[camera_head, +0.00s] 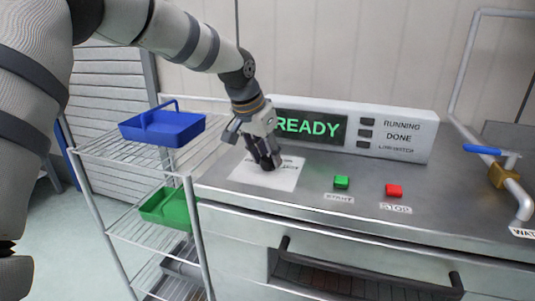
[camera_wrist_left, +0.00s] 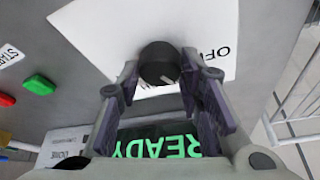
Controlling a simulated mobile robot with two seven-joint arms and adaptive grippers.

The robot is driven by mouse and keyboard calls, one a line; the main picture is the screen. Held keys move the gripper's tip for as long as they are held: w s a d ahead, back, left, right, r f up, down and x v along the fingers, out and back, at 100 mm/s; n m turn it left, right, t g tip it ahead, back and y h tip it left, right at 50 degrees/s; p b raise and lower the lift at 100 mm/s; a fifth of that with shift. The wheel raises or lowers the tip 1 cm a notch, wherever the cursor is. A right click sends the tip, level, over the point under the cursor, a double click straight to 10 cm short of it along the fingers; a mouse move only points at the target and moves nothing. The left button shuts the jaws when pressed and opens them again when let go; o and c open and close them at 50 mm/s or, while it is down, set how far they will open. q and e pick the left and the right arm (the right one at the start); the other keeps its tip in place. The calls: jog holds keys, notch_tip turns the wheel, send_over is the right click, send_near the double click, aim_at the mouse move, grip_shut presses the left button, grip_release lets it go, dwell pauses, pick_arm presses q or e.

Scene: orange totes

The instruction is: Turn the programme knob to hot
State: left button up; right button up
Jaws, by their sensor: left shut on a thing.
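The programme knob (camera_wrist_left: 158,62) is round and black, with a pale mark on its lower side in the left wrist view. It stands on a white label plate (camera_head: 283,174), which also shows in the left wrist view (camera_wrist_left: 100,30). The word OFF (camera_wrist_left: 214,52) is printed right of the knob there; other lettering is hidden by the fingers. My right gripper is not in view.
A display box (camera_head: 355,132) behind the plate reads READY, with RUNNING, DONE and another label. Green START (camera_head: 341,182) and red STOP (camera_head: 393,190) buttons sit to the right. A blue-handled valve (camera_head: 488,152) is far right. A wire rack (camera_head: 118,150) holds blue (camera_head: 162,129) and green (camera_head: 165,208) trays.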

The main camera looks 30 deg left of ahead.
pick_arm(q)
jog(key=m, duration=0.1)
jog(key=m+h, duration=0.1)
jog(key=shift+f+m+g, duration=0.2)
jog(key=shift+m+g, duration=0.1)
jog(key=shift+m, duration=0.1)
jog(key=shift+a+m+h, duration=0.1)
jog(key=shift+m+h, duration=0.2)
jog(key=shift+m, duration=0.6)
jog(key=m, duration=0.2)
jog(key=m+g+h+b, duration=0.1)
jog(key=shift+w+a+f+m, duration=0.1)
jog(key=shift+w+f+m, duration=0.1)
jog(key=shift+m, duration=0.2)
jog(key=m+g+b, duration=0.1)
jog(key=m, duration=0.2)
jog(key=m+g+h+b, duration=0.1)
jog(key=m+b, duration=0.1)
jog(key=m, duration=0.1)
jog(key=shift+w+r+m+g+b, duration=0.1)
jog(key=shift+m+g+b, duration=0.8)
jog(key=shift+m, duration=1)
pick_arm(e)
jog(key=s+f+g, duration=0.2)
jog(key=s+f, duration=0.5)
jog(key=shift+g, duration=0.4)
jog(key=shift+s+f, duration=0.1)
pick_arm(q)
jog(key=o, duration=1.1)
jog(key=shift+r, duration=0.1)
